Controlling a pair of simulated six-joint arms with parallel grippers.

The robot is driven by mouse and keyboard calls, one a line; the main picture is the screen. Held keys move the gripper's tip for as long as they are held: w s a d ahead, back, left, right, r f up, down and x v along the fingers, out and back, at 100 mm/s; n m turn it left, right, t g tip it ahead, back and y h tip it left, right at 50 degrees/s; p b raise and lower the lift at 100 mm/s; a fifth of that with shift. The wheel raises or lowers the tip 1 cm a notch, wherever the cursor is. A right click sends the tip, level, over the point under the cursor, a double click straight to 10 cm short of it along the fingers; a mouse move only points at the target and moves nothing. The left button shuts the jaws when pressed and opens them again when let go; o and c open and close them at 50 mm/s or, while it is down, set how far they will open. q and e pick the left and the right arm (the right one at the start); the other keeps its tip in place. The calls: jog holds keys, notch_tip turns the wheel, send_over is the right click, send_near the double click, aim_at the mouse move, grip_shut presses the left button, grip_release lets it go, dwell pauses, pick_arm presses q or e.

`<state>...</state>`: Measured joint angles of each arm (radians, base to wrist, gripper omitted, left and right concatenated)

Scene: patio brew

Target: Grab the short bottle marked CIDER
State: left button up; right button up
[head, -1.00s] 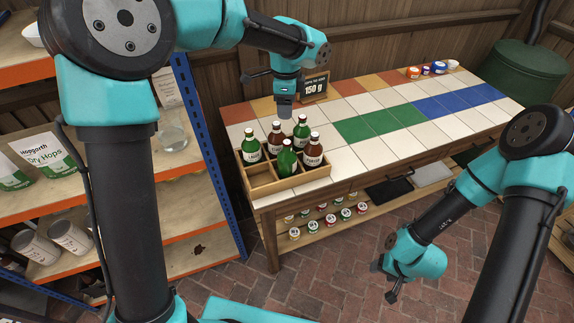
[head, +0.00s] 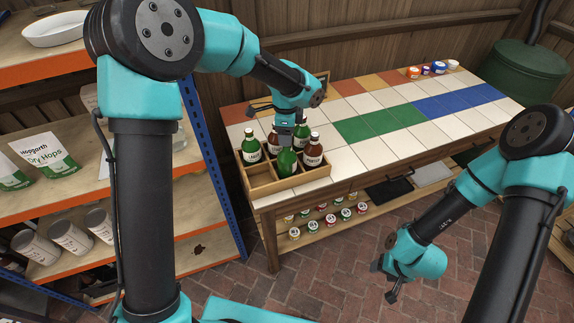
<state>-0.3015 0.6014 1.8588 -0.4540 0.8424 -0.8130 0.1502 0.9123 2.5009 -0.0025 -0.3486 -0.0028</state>
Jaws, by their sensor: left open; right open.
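A wooden crate (head: 262,189) with compartments stands at the near left end of the tiled table. The labels are too small to tell which reads CIDER. My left gripper (head: 284,138) is open, pointing down just above the front green bottle; contact cannot be told. My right gripper (head: 383,281) is open and empty, low over the brick floor.
The tiled table (head: 400,143) is clear right of the crate, with small tubs (head: 426,70) at its far end. Small jars (head: 332,219) sit on its lower shelf. A shelf unit (head: 212,150) stands close on the left.

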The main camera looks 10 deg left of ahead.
aim_at(287, 160)
pick_arm(q)
jog(key=shift+w+f, duration=0.15)
jog(key=shift+f, duration=2.5)
grip_shut()
jog(key=shift+r, duration=0.1)
